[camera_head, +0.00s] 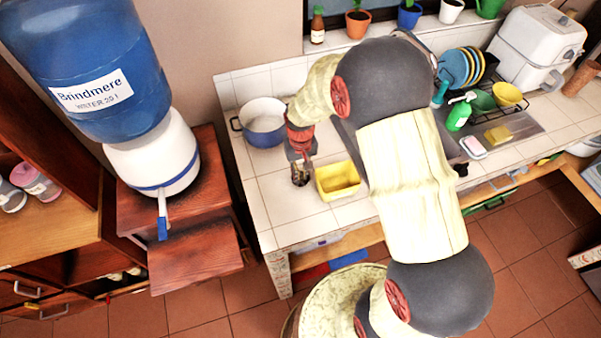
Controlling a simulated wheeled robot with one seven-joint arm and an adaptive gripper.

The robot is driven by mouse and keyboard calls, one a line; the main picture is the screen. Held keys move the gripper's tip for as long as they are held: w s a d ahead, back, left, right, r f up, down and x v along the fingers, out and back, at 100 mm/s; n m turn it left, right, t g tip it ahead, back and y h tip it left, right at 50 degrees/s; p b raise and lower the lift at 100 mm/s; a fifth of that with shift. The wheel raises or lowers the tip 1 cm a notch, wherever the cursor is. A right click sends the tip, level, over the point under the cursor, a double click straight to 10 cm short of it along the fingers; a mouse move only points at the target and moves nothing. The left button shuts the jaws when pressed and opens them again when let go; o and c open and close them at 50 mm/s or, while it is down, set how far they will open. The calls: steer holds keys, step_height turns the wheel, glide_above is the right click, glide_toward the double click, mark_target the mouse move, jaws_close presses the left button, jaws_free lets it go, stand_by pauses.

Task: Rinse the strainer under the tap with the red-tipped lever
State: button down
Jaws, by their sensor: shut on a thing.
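My gripper (300,168) points down over the left part of the tiled counter, just left of a yellow tub (338,180). It is shut on a small dark thing (300,178), mostly hidden by the fingers; I cannot tell whether this is the strainer. No strainer shows clearly elsewhere. The water dispenser at left has a tap with a white lever tipped in blue (162,228). I see no red-tipped lever; my arm hides part of the counter behind it.
A blue and white pot (262,122) stands behind my gripper. The dispenser's blue bottle (88,65) rises on a wooden stand (195,262) left of the counter. A dish rack, green bottle (459,113) and sponge (498,135) are at right. The counter's front left corner is clear.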

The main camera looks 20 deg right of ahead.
steer(key=c, duration=1.8)
jaws_free()
steer(key=shift+r, duration=0.1)
step_height(320, 180, up, 12)
steer(key=f+p, duration=0.1)
steer(key=p, duration=0.1)
step_height(320, 180, up, 10)
steer(key=t, duration=0.1)
glide_above(303, 187)
steer(key=s+r+t, duration=0.1)
steer(key=s+r, duration=0.3)
steer(key=s, duration=0.2)
steer(key=s+r+t, duration=0.2)
steer(key=s+r, duration=0.2)
steer(key=s, duration=0.2)
steer(key=s+r+t, duration=0.1)
steer(key=s+r, duration=0.4)
steer(key=s, duration=0.2)
steer(key=shift+t, duration=0.3)
steer(key=shift+w, duration=0.1)
steer(key=shift+c, duration=0.4)
